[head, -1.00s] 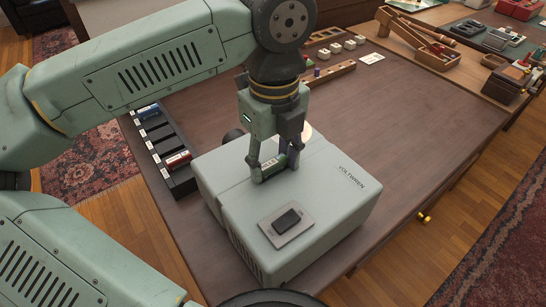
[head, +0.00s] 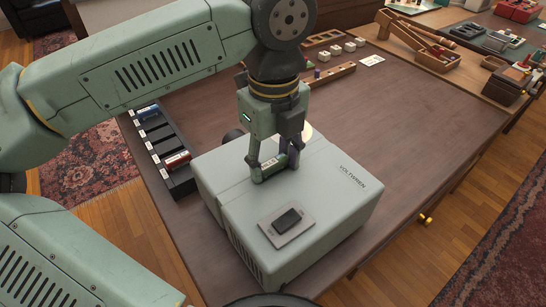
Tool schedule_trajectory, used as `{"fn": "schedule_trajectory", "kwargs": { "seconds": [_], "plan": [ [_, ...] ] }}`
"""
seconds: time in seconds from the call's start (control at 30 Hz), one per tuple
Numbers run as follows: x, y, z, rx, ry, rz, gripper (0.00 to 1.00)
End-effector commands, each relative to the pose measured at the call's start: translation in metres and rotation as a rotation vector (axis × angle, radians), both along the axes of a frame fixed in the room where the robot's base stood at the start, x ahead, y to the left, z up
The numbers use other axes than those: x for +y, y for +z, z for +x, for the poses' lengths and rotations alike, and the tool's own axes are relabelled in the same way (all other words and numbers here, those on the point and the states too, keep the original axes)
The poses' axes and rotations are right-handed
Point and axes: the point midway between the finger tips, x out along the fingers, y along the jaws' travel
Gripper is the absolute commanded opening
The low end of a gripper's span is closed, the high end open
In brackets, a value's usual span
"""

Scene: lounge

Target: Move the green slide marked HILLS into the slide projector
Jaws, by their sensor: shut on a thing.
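The slide projector (head: 330,215) is a pale grey-green box marked VOLTWREN on the near part of the brown table. My gripper (head: 269,172) points down over its top and is shut on the green slide (head: 270,164), whose pale label faces the camera but is too small to read surely. The slide is upright between the fingers, at the projector's top. The slot is hidden behind the fingers and slide, so I cannot tell how far in the slide sits.
A black slide rack (head: 182,180) with a blue slide (head: 148,113) and a red slide (head: 177,160) stands left of the projector. A wooden rail (head: 332,75) lies behind. The table's right side (head: 430,130) is clear.

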Motion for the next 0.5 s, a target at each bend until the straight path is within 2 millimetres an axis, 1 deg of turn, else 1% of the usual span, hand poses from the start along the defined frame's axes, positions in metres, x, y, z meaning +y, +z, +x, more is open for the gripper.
{"fn": "schedule_trajectory", "kwargs": {
  "seconds": [0.03, 0.07, 0.1, 0.4, 0.5],
  "plan": [
    [-0.0002, -0.0105, -0.0043, 0.019, -0.005, 0.004, 0.17],
    [-0.0003, -0.0106, -0.0044, 0.019, -0.005, 0.004, 0.17],
    [-0.0004, -0.0106, -0.0043, 0.019, -0.005, 0.004, 0.48],
    [-0.0003, -0.0101, -0.0044, 0.020, -0.006, 0.005, 0.68],
    [-0.0003, -0.0090, -0.0040, 0.019, -0.006, 0.005, 0.69]
  ]
}}
